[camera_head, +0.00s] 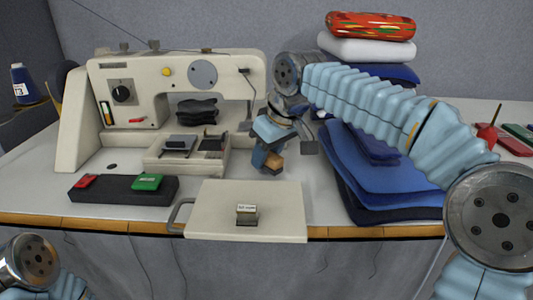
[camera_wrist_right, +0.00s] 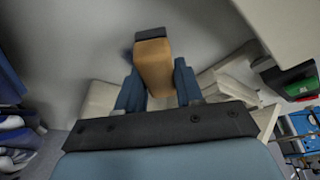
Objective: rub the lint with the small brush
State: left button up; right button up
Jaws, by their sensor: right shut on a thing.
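My right gripper (camera_head: 268,158) is above the table between the sewing machine and the folded blue cloths. It is shut on a small wooden-coloured block with a dark end, which looks like the small brush (camera_head: 274,164). In the right wrist view, the brush (camera_wrist_right: 153,66) sits between the two blue fingers of the gripper (camera_wrist_right: 158,85), its dark end pointing away. I cannot make out any lint for certain. My left gripper is out of view; only part of my left arm shows at the lower left.
A cream sewing machine (camera_head: 150,85) stands at the left. A compartment tray (camera_head: 160,168) sits before it. A black block with red and green pieces (camera_head: 115,193) and a pale board (camera_head: 215,225) with a small labelled block (camera_head: 247,214) lie near the front edge. Folded blue cloths (camera_head: 375,185) lie right.

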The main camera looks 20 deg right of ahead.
jog(key=shift+f+b, duration=0.65)
jog(key=shift+f, duration=0.3)
jog(key=w+p, duration=0.1)
jog(key=p, duration=0.1)
jog(key=w+p, duration=0.1)
jog(key=shift+w+d+r, duration=0.3)
jog(key=shift+w+d, duration=0.05)
jog(key=shift+d, duration=0.05)
jog(key=shift+w+d+f+p, duration=0.1)
jog(key=shift+w+d+p, duration=0.15)
jog(key=shift+w, duration=0.35)
jog(key=shift+w+d+f+p, duration=0.1)
jog(key=shift+w+p, duration=0.2)
jog(key=shift+w, duration=0.3)
jog(key=shift+w+d+f+p, duration=0.1)
jog(key=shift+w+d+p, duration=0.15)
jog(key=shift+w, duration=0.8)
